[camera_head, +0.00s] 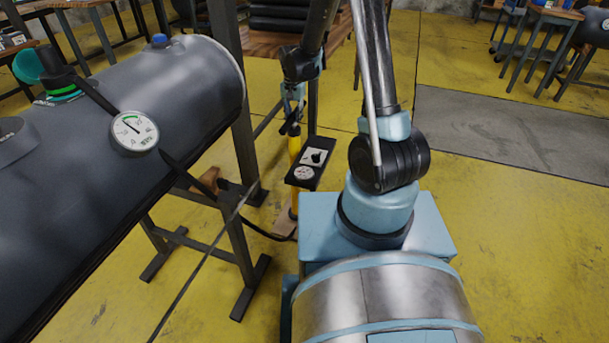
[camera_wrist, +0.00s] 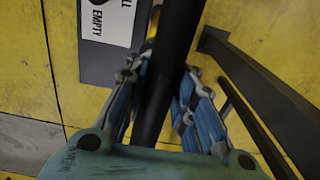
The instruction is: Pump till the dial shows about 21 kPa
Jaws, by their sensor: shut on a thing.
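A round white dial (camera_head: 134,131) with a green band is fixed on the grey inflatable tube (camera_head: 190,90) at the left. Its dark needle seems to point to the upper left, but the figures are too small to read surely. A yellow pump (camera_head: 294,150) stands on the floor beside the tube, partly hidden by a black panel. My gripper (camera_head: 291,103) is above the pump. In the wrist view its blue-padded fingers (camera_wrist: 159,78) are shut around a dark bar (camera_wrist: 175,45), seemingly the pump's handle. The grip itself is small in the head view.
A dark stand (camera_head: 240,150) supports the tube. A black hose (camera_head: 268,237) runs near the pump's foot. Yellow floor (camera_head: 520,230) is clear at right.

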